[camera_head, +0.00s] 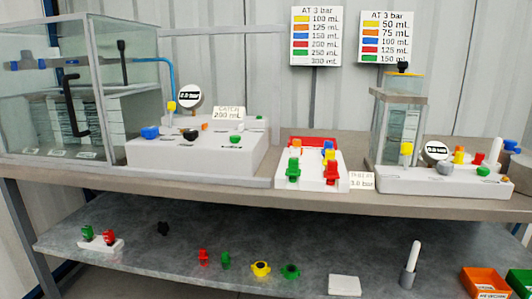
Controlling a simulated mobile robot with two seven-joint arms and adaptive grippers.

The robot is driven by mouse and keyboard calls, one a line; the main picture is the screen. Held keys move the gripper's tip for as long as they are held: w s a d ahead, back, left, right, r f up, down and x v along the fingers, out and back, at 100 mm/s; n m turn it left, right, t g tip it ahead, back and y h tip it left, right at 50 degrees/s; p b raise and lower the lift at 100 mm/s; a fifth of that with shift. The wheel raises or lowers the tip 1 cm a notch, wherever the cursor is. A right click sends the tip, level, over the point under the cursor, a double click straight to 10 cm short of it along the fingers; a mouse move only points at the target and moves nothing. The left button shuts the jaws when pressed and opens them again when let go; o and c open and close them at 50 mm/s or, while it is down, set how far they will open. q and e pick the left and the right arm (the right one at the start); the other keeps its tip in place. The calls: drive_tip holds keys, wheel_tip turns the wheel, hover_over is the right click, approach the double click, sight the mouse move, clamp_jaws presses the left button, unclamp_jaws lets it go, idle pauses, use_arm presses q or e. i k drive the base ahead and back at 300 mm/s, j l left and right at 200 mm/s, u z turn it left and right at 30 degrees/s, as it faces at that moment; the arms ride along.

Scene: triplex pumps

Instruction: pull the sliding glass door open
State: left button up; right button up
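The glass cabinet (97,70) stands at the left end of the bench. Its front glass panel (28,100) carries a black C-shaped handle (72,105). The panel appears to span the front up to the grey corner post, so it looks shut, though its left edge is outside the view. Through the glass I see a blue pipe with a grey fitting (30,64), a black lever (122,62) and pale printed sheets. Neither of my grippers can be made out, and nothing touches the handle.
A white pump block (190,158) stands right of the cabinet. A valve block (310,182) and a second pump unit (440,182) stand further right.

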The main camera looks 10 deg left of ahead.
sight(42, 27)
drive_tip(key=u, duration=1.65)
